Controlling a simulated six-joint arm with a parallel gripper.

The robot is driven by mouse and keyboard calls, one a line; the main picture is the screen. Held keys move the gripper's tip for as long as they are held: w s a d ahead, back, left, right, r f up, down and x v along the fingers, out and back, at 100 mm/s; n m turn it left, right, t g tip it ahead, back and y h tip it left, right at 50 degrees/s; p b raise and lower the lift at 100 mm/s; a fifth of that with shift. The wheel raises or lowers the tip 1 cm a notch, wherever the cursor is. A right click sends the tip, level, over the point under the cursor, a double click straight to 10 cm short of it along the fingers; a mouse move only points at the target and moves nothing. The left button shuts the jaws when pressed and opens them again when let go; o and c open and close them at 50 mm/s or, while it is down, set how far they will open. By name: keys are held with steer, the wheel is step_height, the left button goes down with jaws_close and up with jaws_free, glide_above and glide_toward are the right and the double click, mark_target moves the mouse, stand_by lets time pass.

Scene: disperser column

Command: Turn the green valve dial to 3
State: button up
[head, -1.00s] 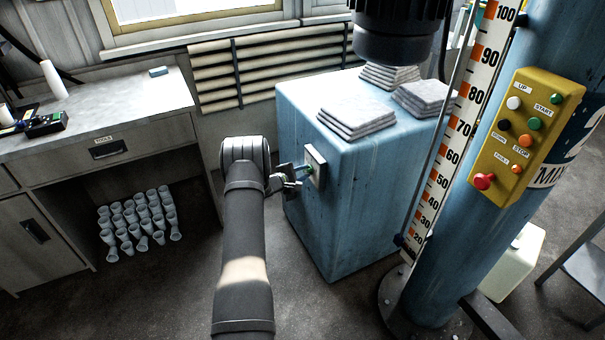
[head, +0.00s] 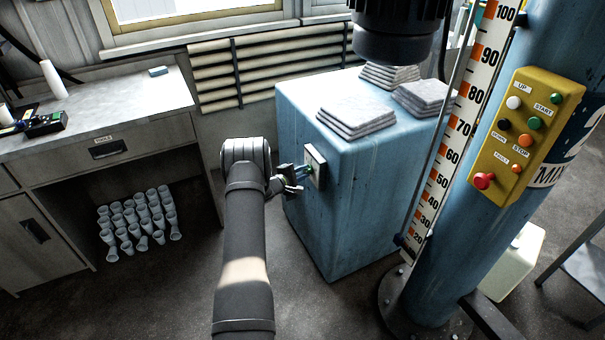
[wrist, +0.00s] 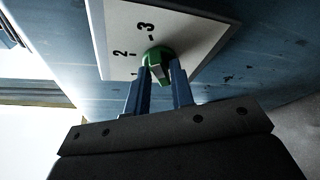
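The green valve dial (wrist: 158,57) sits on a white plate (wrist: 195,25) marked 1, 2 and 3, on the side of the blue cabinet. In the wrist view the plate appears rotated, with the 3 at the top. My gripper (wrist: 160,72) has one blue finger on each side of the dial and appears shut on it. The fingers partly hide the dial, and I cannot tell which number it points to. In the head view my gripper (head: 304,172) is at the white plate (head: 317,165), and the dial is barely visible there.
The blue cabinet (head: 345,215) carries stacks of grey sheets (head: 355,117). The yellow control box (head: 525,135) and scale column stand to its right. A workbench (head: 100,110) is at left, with upside-down cups (head: 138,220) beneath. Open floor lies between bench and cabinet.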

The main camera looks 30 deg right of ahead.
steer(key=shift+o, duration=0.9)
steer(key=v, duration=1.7)
steer(key=shift+a, duration=0.2)
steer(key=x, duration=1.7)
steer(key=shift+d, duration=0.15)
